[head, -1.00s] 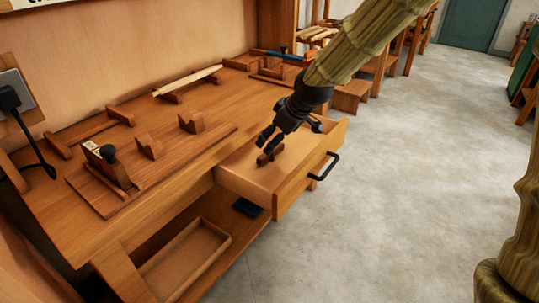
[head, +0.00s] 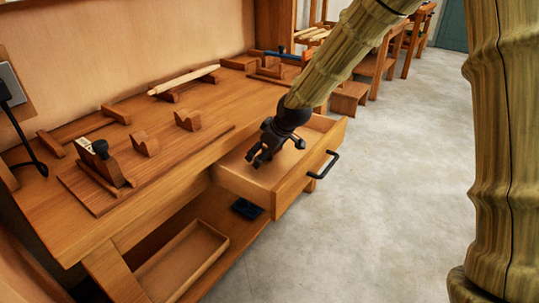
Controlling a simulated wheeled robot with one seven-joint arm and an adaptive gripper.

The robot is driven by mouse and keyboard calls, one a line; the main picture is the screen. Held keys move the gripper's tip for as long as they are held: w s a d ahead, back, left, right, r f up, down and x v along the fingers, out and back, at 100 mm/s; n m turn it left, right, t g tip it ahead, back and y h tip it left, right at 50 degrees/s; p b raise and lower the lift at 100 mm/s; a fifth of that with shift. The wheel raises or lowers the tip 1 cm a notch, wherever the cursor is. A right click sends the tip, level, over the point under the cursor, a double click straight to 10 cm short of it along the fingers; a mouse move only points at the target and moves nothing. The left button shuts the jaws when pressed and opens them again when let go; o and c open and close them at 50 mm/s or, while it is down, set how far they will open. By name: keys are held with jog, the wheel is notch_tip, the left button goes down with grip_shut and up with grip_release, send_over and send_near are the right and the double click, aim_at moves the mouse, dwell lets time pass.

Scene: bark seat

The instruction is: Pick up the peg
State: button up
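My gripper (head: 257,158), black, is inside the open drawer (head: 290,196) of the workbench, low over the drawer's floor with its fingers pointing down and left. Its fingers are small and dark here, and I cannot tell whether they are open or shut. The small brown wooden piece that showed under the fingertips earlier, likely the peg, is not distinct now. My gripper may hide it, and I cannot tell whether it is held.
The drawer has a black handle (head: 323,165) at its front. The workbench (head: 75,215) carries a plane (head: 101,160), notched wooden blocks (head: 187,120) and a pale rod (head: 184,79). A shallow tray (head: 182,262) and a dark blue object (head: 247,208) lie on the lower shelf.

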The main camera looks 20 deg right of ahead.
jog(key=shift+s, duration=0.1)
jog(key=c, duration=1.5)
jog(key=shift+r, duration=0.1)
